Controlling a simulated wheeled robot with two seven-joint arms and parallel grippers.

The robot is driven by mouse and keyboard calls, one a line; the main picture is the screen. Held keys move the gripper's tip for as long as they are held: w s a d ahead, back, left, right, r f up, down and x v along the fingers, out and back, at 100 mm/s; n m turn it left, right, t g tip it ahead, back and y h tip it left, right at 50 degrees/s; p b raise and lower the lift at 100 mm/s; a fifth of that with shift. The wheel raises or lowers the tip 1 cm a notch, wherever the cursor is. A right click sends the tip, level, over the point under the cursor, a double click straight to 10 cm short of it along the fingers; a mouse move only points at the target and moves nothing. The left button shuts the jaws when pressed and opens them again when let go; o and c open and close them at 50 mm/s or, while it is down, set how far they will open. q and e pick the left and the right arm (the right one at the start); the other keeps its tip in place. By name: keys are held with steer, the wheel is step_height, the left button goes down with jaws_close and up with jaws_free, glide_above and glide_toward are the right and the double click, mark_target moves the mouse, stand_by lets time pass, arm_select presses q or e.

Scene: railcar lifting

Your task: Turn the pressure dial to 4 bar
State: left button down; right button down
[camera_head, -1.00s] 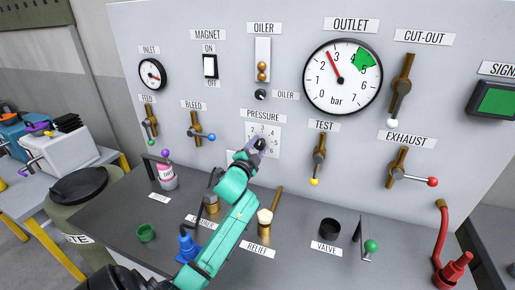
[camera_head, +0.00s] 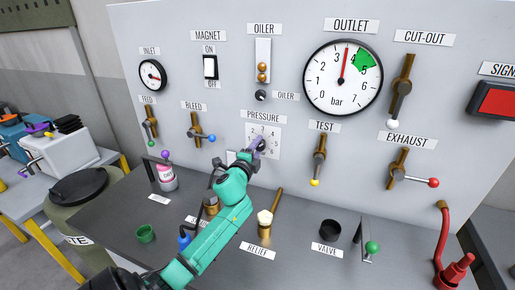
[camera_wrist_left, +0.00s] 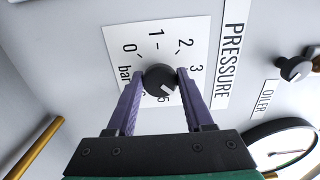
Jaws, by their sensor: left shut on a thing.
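The pressure dial (camera_wrist_left: 160,79) is a small black knob on a white scale plate (camera_head: 277,150) marked in bar, on the grey panel. My left gripper (camera_head: 258,146) is shut on the knob; in the left wrist view its purple fingers (camera_wrist_left: 160,88) grip it from both sides. A short white mark shows on the knob's face. The scale around 4 is hidden by a finger, so I cannot tell its exact setting. The outlet gauge (camera_head: 343,85) has its red needle between 3 and 4, just below the green band. My right gripper is out of view.
The signal screen (camera_head: 496,100) is red. The oiler knob (camera_head: 260,95) is above the dial, the test lever (camera_head: 319,158) to its right and the bleed lever (camera_head: 199,132) to its left. The relief valve (camera_head: 265,222) stands on the bench below.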

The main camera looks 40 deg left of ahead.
arm_select(q)
steer(key=shift+c, duration=1.4)
jaws_free()
steer(key=b+v, duration=0.3)
steer(key=v, duration=1.1)
steer(key=shift+s+d, duration=0.2)
steer(key=shift+s, duration=0.1)
